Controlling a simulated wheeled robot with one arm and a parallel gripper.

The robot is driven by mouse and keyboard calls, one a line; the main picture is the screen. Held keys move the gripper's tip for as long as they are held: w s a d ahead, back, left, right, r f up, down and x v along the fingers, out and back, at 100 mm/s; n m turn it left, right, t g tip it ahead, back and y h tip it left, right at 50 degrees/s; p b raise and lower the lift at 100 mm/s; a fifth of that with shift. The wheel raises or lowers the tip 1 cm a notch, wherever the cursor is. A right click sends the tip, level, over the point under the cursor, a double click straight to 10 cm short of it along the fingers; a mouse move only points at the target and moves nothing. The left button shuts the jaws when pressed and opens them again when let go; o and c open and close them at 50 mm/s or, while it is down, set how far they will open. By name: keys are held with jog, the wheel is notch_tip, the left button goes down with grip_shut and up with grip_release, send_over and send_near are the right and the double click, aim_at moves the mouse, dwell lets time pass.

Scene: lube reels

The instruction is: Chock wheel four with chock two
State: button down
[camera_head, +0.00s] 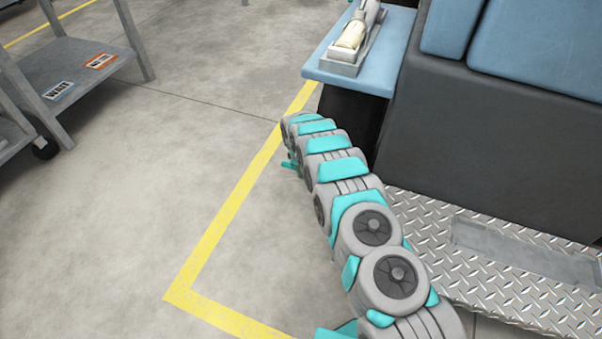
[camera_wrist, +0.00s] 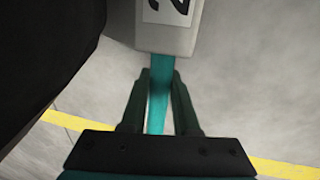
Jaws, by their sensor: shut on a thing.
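Chock two is a pale grey block (camera_wrist: 168,35) marked with a black "2" on a white label, at the top of the wrist view and cut off by its edge. A teal handle strip (camera_wrist: 158,105) runs from it toward me. My gripper (camera_wrist: 161,78) is shut on this strip, one dark finger on each side. The floor shows behind the chock. A dark rounded mass (camera_wrist: 45,50) fills the left of the wrist view; I cannot tell whether it is a wheel. No wheel number shows, and the chock is not visible in the head view.
My arm stretches along a dark machine body (camera_head: 480,140) with a diamond-plate step (camera_head: 450,235). A blue shelf (camera_head: 390,60) juts out above the floor. A yellow floor line (camera_head: 235,195) runs alongside. A grey cart (camera_head: 75,70) stands at left. The floor between is clear.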

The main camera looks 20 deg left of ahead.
jog(key=shift+w+r, duration=0.1)
jog(key=shift+w, duration=0.05)
jog(key=c, duration=0.6)
grip_release()
jog(key=shift+r, duration=0.1)
jog(key=r, duration=0.3)
jog(key=s+r+p, duration=0.1)
jog(key=r, duration=0.2)
jog(key=shift+s+r, duration=0.15)
jog(key=shift+r, duration=0.2)
jog(key=shift+s+r, duration=0.2)
jog(key=shift+r, duration=0.05)
jog(key=shift+s+a, duration=0.1)
